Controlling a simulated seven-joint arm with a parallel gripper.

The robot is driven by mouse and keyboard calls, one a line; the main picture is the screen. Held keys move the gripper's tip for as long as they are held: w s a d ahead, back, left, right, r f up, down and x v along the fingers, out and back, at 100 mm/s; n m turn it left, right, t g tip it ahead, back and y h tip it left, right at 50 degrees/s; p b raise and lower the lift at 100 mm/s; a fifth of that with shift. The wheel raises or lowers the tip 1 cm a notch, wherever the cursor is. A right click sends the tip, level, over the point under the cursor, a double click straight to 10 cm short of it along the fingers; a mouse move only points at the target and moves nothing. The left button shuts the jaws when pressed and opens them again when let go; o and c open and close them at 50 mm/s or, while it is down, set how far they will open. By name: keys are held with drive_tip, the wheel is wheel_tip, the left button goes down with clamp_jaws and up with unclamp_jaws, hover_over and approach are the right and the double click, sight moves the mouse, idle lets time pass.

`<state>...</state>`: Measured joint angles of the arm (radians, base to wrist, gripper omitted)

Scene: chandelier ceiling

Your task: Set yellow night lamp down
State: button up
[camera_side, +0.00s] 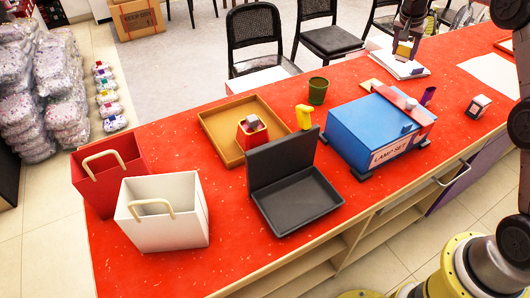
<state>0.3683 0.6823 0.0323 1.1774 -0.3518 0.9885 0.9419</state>
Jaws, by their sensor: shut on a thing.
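My gripper (408,38) is at the far right end of the red counter, pointing down. It is shut on a small yellow block-like thing (403,49), which appears to be the yellow night lamp. The lamp is just above or touching a white pad (400,68); I cannot tell which. My gripper's fingers hide part of the lamp.
A blue box labelled "LAMP SET" (356,133) stands in front of the pad. A black open case (298,200), a brown tray (217,126), a green cup (318,90), another yellow object (304,117), a white bag (165,225) and a red bag (95,190) occupy the counter.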

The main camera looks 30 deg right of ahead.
drive_tip(key=w+a+n+t+y, duration=0.15)
drive_tip(key=w+a, duration=0.25)
drive_tip(key=a, duration=0.8)
drive_tip(key=w+a+f+n, duration=0.1)
drive_tip(key=w+a+n, duration=0.25)
drive_tip(key=a, duration=0.85)
drive_tip(key=w+a+n+t+y, duration=0.15)
drive_tip(key=w+a, duration=0.25)
drive_tip(key=a, duration=0.8)
drive_tip(key=s+a+f+n, duration=0.2)
drive_tip(key=s+a+f, duration=0.1)
drive_tip(key=a, duration=0.7)
drive_tip(key=s+a+f+n, duration=0.2)
drive_tip(key=s+a+f, duration=0.1)
drive_tip(key=a, duration=0.8)
drive_tip(key=s+a+f+n+y, duration=0.1)
drive_tip(key=s+a, duration=0.3)
drive_tip(key=a, duration=0.6)
drive_tip(key=shift+s+a+f+n, duration=0.15)
drive_tip(key=shift+a+f+n, duration=0.05)
drive_tip(key=shift+f+n, duration=0.25)
drive_tip(key=shift+s+a+f+n, duration=0.15)
drive_tip(key=shift+f+n, duration=0.25)
drive_tip(key=shift+f, duration=2.9)
drive_tip(key=shift+f, duration=0.1)
drive_tip(key=o, duration=1.4)
drive_tip(key=shift+c, duration=0.2)
